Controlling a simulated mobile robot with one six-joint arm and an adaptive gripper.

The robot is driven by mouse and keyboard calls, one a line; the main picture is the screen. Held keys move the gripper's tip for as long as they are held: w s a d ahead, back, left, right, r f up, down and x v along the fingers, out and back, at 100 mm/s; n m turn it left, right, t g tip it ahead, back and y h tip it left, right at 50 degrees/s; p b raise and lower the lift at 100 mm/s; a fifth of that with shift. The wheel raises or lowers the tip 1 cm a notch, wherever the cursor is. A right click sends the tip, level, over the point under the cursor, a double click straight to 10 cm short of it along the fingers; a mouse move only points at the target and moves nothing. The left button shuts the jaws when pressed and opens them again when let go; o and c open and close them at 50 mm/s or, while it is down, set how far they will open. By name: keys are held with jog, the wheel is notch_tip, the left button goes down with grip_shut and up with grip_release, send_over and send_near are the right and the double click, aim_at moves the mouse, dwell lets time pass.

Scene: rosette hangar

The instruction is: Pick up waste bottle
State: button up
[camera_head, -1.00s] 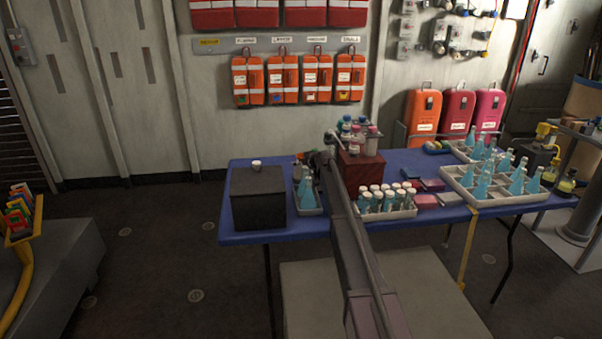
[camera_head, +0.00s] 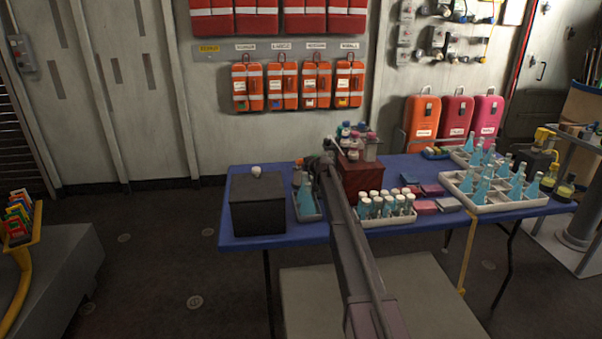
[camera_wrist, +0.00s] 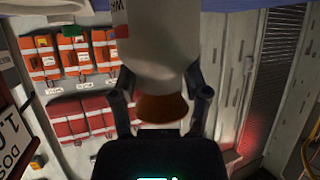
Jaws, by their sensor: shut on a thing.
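The waste bottle (camera_wrist: 160,45) fills the upper middle of the wrist view, with a white body, an orange cap and part of a printed label. It sits between the two fingers of my gripper (camera_wrist: 158,78), which are shut on it. In the head view, my gripper is at the table's back edge, largely hidden by my arm. A small orange-capped bottle (camera_head: 297,173) shows there, just left of my arm's end. Its lower part is hard to make out.
A dark box (camera_head: 257,208) stands left on the blue table (camera_head: 285,240). A tray with a blue flask (camera_head: 307,203) is beside it. A red block (camera_head: 362,180) carrying vials and a rack of white-capped bottles (camera_head: 386,204) stand close right of my arm.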

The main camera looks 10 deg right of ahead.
jog(key=shift+r+p, duration=0.25)
jog(key=shift+p, duration=0.1)
grip_shut()
jog(key=shift+r+p, duration=0.4)
jog(key=shift+p, duration=0.1)
notch_tip(320, 180, up, 16)
jog(key=p, duration=1.6)
jog(key=shift+r, duration=0.2)
